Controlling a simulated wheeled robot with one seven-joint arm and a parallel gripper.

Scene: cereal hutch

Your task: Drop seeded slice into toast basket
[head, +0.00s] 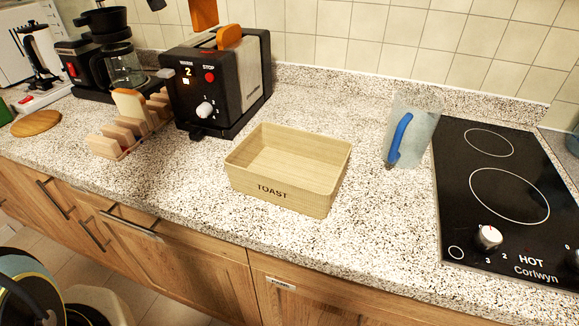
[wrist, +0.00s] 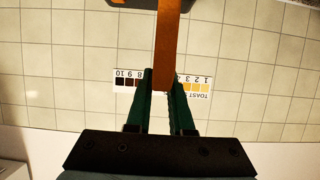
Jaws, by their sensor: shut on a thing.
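My gripper (wrist: 163,82) is shut on an orange-brown slice, seen edge-on between its two green fingers in the wrist view (wrist: 168,40). No seeds can be made out on it. In the head view, an orange-brown slab at the top edge above the toaster looks like this slice (head: 203,14); the gripper itself is out of that view. The toast basket (head: 276,192), a pale woven box marked TOAST, stands on the counter right of the toaster. Its visible inside is empty.
A black toaster (head: 205,95) has another browned slice (head: 228,37) sticking up from it. A wooden rack (head: 105,146) with a pale slice (head: 128,103) stands left. A blue-handled jug (head: 415,125) and black hob (head: 455,190) are right. A toast shade chart (wrist: 130,80) is on the wall.

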